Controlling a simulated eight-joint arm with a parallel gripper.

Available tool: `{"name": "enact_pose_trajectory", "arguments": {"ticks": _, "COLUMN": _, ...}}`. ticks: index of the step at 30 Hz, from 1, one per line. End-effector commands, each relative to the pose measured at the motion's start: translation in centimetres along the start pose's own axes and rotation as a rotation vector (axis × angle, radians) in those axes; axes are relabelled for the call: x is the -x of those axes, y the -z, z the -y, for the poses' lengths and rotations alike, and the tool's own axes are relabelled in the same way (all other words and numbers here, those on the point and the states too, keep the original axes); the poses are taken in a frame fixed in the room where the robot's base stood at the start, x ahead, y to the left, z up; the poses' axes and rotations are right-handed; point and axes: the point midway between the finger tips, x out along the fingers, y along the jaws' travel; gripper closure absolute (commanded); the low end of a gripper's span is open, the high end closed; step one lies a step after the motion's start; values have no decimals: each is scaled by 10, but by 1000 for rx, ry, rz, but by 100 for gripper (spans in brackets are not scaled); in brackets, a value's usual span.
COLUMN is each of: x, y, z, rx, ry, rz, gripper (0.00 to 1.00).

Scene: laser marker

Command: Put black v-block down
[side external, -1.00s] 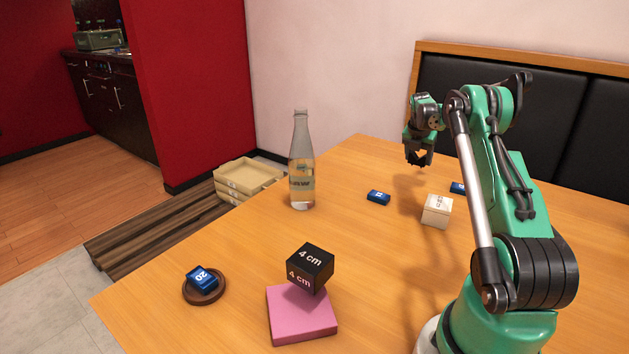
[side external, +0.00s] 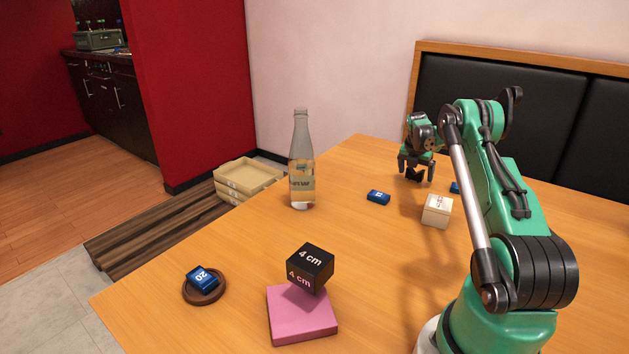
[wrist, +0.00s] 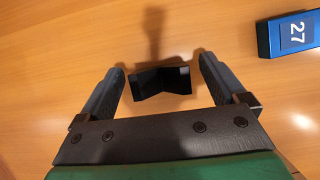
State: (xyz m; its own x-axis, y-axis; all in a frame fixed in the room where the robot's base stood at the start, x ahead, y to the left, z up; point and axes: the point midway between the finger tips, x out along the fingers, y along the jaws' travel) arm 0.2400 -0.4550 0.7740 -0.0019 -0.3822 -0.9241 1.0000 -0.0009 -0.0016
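The black v-block (side external: 414,175) is at the far part of the wooden table, low between my gripper's fingers. In the wrist view the v-block (wrist: 160,80) shows its angled notch, with a visible gap between it and each finger. It appears to rest on the table. My gripper (side external: 416,174) points down, its fingers spread on either side of the block. In the wrist view my gripper (wrist: 161,66) is open.
A blue block marked 27 (wrist: 290,34) lies to the right in the wrist view. Nearby are a blue block (side external: 378,197), a cream block (side external: 437,211) and a glass bottle (side external: 301,165). A black 4 cm cube (side external: 310,267) sits on a pink block (side external: 302,318).

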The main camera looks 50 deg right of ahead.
Motion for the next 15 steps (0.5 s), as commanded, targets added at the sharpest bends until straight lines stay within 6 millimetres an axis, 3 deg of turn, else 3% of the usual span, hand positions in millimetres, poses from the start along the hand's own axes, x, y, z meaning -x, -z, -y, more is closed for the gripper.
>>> {"name": "enact_pose_trajectory", "arguments": {"ticks": 8, "x": 11, "y": -1, "z": 0, "rx": 0, "ry": 0, "rz": 0, "gripper": 9}}
{"name": "enact_pose_trajectory", "arguments": {"ticks": 15, "x": 54, "y": -1, "z": 0, "rx": 1, "ry": 0, "rz": 0, "gripper": 9}}
